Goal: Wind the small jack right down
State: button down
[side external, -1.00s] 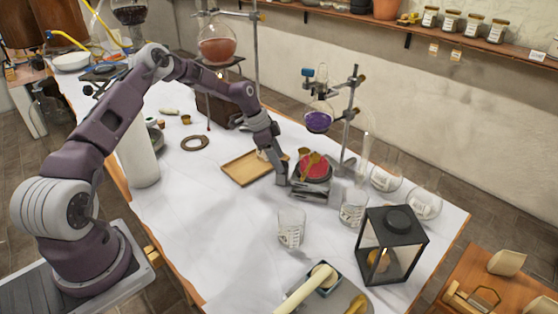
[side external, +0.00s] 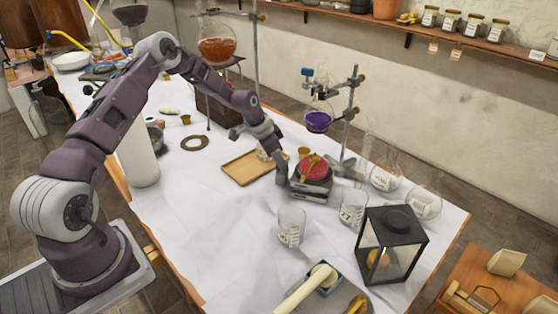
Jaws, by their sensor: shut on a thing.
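The small jack (side external: 309,191) stands on the white-covered table, right of the wooden tray. It looks like a low dark-and-grey stand. A red round thing (side external: 314,167) with a gold-coloured piece on it sits on top. My gripper (side external: 282,176) points down at the jack's left side and is shut on the jack there. The fingers and the part they grip, perhaps its knob, are too small and hidden to make out.
A wooden tray (side external: 250,167) lies just left of my gripper. A clamp stand with a purple flask (side external: 318,122) rises behind the jack. Glass beakers (side external: 291,227) and a black lantern (side external: 392,246) stand nearer the camera.

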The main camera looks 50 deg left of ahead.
jog(key=shift+n, duration=0.6)
jog(key=c, duration=0.9)
grip_release()
jog(key=shift+r, duration=0.1)
jog(key=d+v, duration=0.1)
jog(key=v, duration=0.6)
jog(key=shift+a, duration=0.3)
jog(key=shift+s, duration=0.1)
